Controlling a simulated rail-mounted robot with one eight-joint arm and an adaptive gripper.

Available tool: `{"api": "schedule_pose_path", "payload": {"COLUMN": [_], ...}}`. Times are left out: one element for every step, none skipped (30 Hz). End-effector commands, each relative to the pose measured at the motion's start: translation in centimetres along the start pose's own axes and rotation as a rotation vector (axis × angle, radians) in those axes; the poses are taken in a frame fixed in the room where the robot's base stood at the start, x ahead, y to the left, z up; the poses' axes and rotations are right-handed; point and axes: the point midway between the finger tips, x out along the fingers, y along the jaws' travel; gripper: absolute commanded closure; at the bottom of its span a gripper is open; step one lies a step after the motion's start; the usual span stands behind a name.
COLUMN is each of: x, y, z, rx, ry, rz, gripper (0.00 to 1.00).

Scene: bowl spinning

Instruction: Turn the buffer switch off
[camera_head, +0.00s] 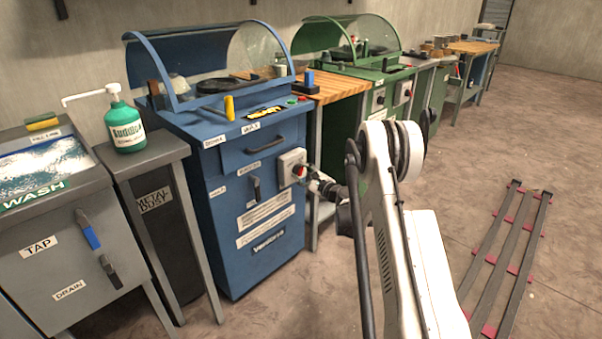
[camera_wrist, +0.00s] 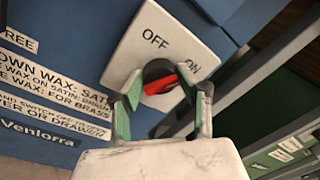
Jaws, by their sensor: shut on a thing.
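The buffer switch is a pale box (camera_head: 292,166) on the front of the blue machine (camera_head: 220,205), at its right side. In the wrist view its plate (camera_wrist: 150,45) reads OFF and ON, with a red knob (camera_wrist: 158,85) on a dark round base below the words. The red bar slants slightly upward to the right, its right end nearer ON than OFF. My gripper (camera_wrist: 160,82) has its green fingers on either side of the knob, shut on it. In the head view my gripper (camera_head: 312,181) reaches the switch from the right, partly hiding it.
A drawer handle (camera_head: 263,144) and a dark lever (camera_head: 256,188) are on the blue machine's front. A wooden-topped bench (camera_head: 335,88) and green machine (camera_head: 372,100) stand to its right. A wash tank (camera_head: 65,235) stands left. Rails (camera_head: 505,260) lie on open floor.

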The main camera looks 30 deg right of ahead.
Motion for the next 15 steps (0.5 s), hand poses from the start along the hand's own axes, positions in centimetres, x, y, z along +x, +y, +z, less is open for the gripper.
{"api": "schedule_pose_path", "payload": {"x": [-0.02,-0.02,-0.02,-0.02,-0.02,-0.02,-0.02,-0.03,-0.03,-0.03,-0.03,-0.03,-0.04,-0.04,-0.04], "y": [0.04,0.05,0.06,0.06,0.07,0.08,0.09,0.10,0.12,0.12,0.12,0.13,0.14,0.14,0.15], "z": [-0.06,-0.07,-0.07,-0.08,-0.09,-0.10,-0.11,-0.12,-0.12,-0.12,-0.13,-0.12,-0.12,-0.13,-0.14], "rx": [-0.040,-0.067,-0.104,-0.132,-0.161,-0.198,-0.227,-0.256,-0.295,-0.323,-0.351,-0.389,-0.417,-0.445,-0.483], "ry": [-0.003,-0.005,-0.007,-0.009,-0.011,-0.014,-0.016,-0.018,-0.021,-0.023,-0.025,-0.028,-0.031,-0.033,-0.035], "rz": [-0.002,-0.003,-0.005,-0.007,-0.008,-0.010,-0.011,-0.012,-0.014,-0.015,-0.017,-0.019,-0.020,-0.021,-0.023], "gripper": [0.93,0.93,0.93,0.93,0.93,0.93,0.93,0.93,0.93,0.93,0.93,0.93,0.93,0.93,0.93]}}
